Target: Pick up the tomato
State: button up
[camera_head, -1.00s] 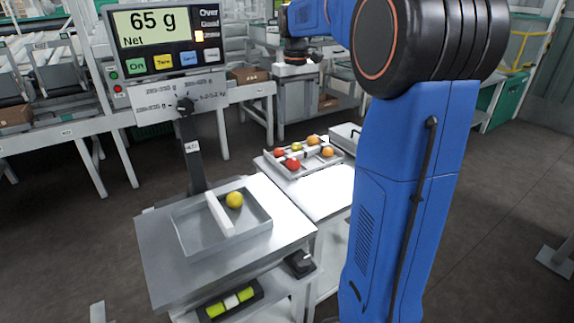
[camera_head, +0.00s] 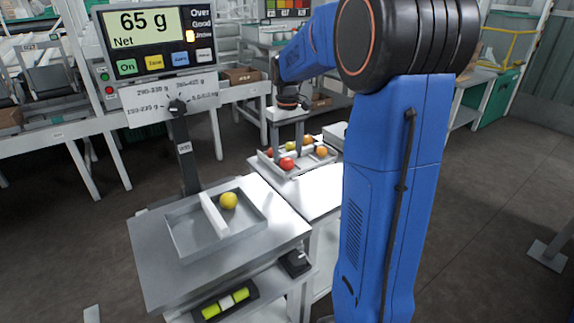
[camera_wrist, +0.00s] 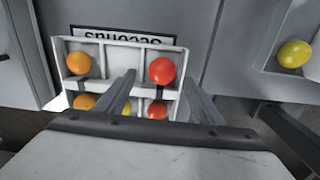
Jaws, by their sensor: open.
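My gripper (camera_head: 288,150) is open and empty, with its fingers pointing down over a divided tray (camera_wrist: 128,66) of tomatoes. In the wrist view a red tomato (camera_wrist: 162,71) lies in the tray just beyond and between the fingertips (camera_wrist: 159,82). An orange tomato (camera_wrist: 78,63) lies to the left. Closer in are another orange one (camera_wrist: 85,101), a yellow one (camera_wrist: 116,106) and a red one (camera_wrist: 157,110), partly hidden by my fingers and gripper body. In the head view a yellow tomato (camera_head: 228,201) sits alone in the divided scale pan (camera_head: 185,238).
A scale display (camera_head: 150,38) reading 65 g stands on a post behind the pan. The tray rests on a white-topped table (camera_head: 312,200) beside the scale. A label reading "Seconds" (camera_wrist: 125,36) appears upside down beside the tray. Conveyors and benches stand behind.

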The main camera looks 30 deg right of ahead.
aim_at(287, 158)
notch_tip(287, 158, down, 4)
jog(key=shift+s+a+f, duration=0.1)
jog(key=shift+s+a, duration=0.05)
jog(key=c, duration=0.8)
jog(key=shift+r, duration=0.2)
jog(key=shift+c, duration=0.2)
